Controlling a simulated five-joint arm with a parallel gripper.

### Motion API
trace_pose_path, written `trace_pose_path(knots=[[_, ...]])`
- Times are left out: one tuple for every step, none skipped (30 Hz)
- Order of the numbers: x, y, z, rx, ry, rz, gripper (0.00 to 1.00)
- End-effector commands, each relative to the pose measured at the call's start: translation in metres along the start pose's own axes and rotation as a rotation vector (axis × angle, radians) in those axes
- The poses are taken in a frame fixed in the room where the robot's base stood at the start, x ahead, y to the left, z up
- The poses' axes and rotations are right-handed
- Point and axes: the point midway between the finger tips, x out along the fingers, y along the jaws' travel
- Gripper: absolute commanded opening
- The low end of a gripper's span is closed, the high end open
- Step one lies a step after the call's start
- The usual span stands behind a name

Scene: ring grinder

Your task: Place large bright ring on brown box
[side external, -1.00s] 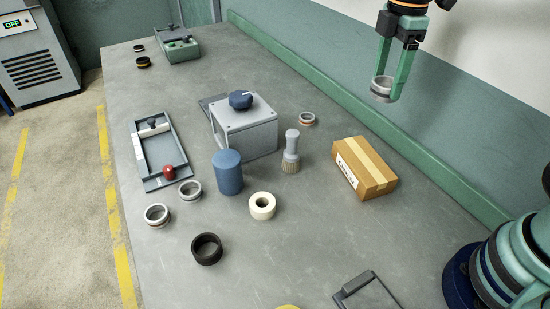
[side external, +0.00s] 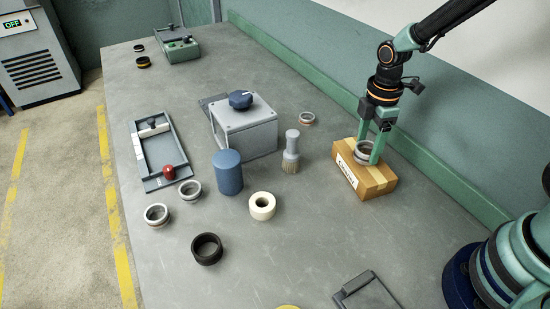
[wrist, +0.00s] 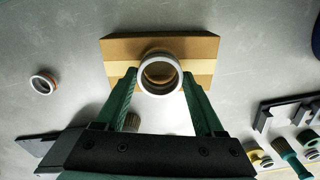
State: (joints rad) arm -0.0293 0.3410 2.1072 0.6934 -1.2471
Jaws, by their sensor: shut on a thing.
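The large bright ring (side external: 361,153) is between the fingers of my gripper (side external: 368,157), right over the top of the brown box (side external: 377,184). In the wrist view the ring (wrist: 160,88) sits between both green fingertips (wrist: 160,86), with the box (wrist: 205,47) behind it. My gripper is shut on the ring. The ring is at or just above the box top; I cannot tell whether it touches. The box lies flat on the bench with a pale tape strip along its top.
A brush (side external: 290,155) stands left of the box, and a small ring (side external: 307,119) lies behind it. A grey machine (side external: 245,132), a blue cylinder (side external: 228,174), a cream roll (side external: 262,206) and several rings are further left.

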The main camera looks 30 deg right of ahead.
Motion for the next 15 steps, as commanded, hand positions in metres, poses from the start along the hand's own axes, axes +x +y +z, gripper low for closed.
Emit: trace_pose_path(knots=[[0.0028, 0.0, 0.0, 0.0, 0.0, 0.0, 0.03], [0.0033, 0.0001, 0.0, 0.0, 0.0, 0.001, 0.03], [0.0033, 0.0003, -0.0001, 0.0, 0.0, 0.001, 0.03], [0.0032, 0.0003, -0.0001, 0.0, 0.001, 0.002, 0.03], [0.003, 0.0003, -0.0001, 0.0, 0.001, 0.002, 0.03], [0.0029, 0.0003, -0.0001, 0.0, 0.001, 0.002, 0.03], [0.0029, 0.0003, -0.0001, 0.0, 0.001, 0.002, 0.03], [0.0029, 0.0003, -0.0001, 0.0, 0.001, 0.002, 0.03], [0.0032, 0.0003, -0.0001, 0.0, 0.0, 0.001, 0.03], [0.0039, 0.0002, -0.0001, 0.0, 0.0, 0.001, 0.03], [0.0047, 0.0001, 0.0, 0.0, 0.0, 0.001, 0.03], [0.0058, 0.0001, 0.0, 0.0, 0.0, 0.0, 0.03], [0.0058, 0.0, 0.0, 0.0, 0.0, 0.0, 0.78], [0.0057, 0.0, 0.0, 0.0, 0.0, 0.001, 0.89], [0.0056, 0.0001, 0.0, 0.0, 0.0, 0.001, 1.0]])
